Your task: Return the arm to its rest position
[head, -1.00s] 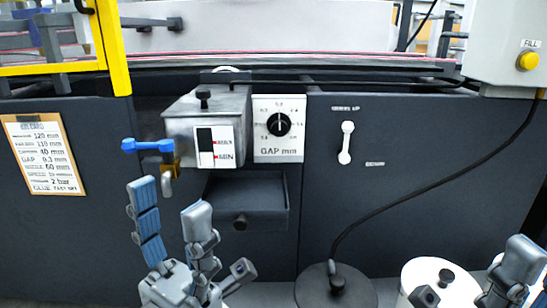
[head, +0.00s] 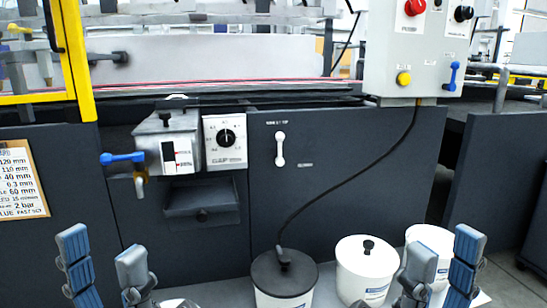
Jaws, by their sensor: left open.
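My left gripper (head: 103,245) is at the bottom left of the head view. Its two blue-grey fingers point up and stand apart, with nothing between them. My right gripper (head: 445,248) is at the bottom right, in front of the white pots. Its two fingers also point up, apart and empty. Both arms behind the grippers are mostly below the picture. Neither gripper appears to touch the machine.
The dark machine front (head: 340,200) carries a glue tank (head: 166,145) with a blue-handled valve (head: 122,157), a gap dial (head: 226,138) and a white lever (head: 280,149). A dark-lidded pot (head: 284,270) and white pots (head: 365,265) stand below. A control box (head: 415,50) hangs at right.

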